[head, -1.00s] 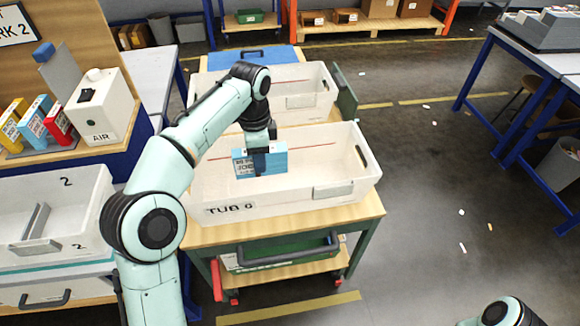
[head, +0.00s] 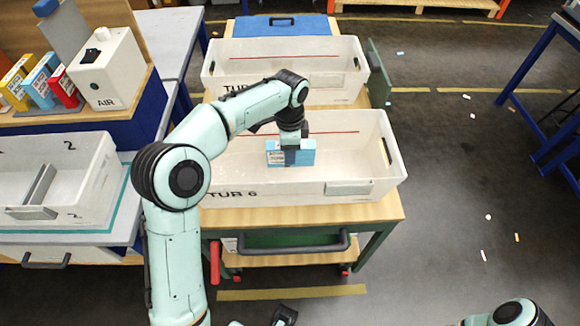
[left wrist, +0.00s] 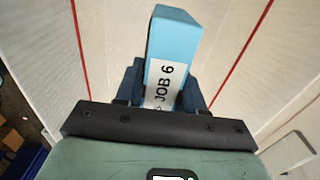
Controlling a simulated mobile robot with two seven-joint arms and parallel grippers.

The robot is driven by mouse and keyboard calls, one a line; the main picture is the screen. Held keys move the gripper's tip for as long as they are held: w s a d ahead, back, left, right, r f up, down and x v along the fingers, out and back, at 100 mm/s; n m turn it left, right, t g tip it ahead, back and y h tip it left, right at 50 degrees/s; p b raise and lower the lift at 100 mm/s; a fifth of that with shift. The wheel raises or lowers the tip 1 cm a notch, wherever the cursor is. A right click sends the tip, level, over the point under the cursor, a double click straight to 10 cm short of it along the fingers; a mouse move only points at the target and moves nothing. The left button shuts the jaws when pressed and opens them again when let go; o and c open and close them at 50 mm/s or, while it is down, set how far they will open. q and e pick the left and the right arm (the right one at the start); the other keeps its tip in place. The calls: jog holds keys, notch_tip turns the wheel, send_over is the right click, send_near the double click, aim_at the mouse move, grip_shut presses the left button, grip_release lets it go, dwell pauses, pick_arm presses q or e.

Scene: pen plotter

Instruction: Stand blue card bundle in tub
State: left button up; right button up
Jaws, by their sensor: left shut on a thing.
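My left gripper (head: 291,158) is shut on the blue card bundle (head: 307,153) and reaches down over the tub marked TUB 6. The bundle is upright, with a white label on its side. In the left wrist view the bundle (left wrist: 172,40) stands between the fingers, its narrow edge labelled JOB 6 facing the camera. The white tub (head: 290,190) sits on a wooden-topped cart, and the bundle shows within its walls. I cannot tell whether the bundle's lower edge touches the tub floor. My right gripper is not clearly seen; only parts of that arm show at the bottom.
A second white tub (head: 285,50) stands behind on the same cart. Yellow, blue and red bundles (head: 42,80) stand at the left beside a white AIR box (head: 108,70). Another white tub (head: 55,175) is on the left bench. Open floor lies to the right.

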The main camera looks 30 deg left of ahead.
pick_arm(q)
jog(key=shift+f+b, duration=0.4)
jog(key=shift+f, duration=2.95)
jog(key=shift+f, duration=0.1)
jog(key=o, duration=1.1)
notch_tip(320, 180, up, 12)
jog(key=shift+r+p, duration=0.15)
jog(key=shift+p, duration=0.9)
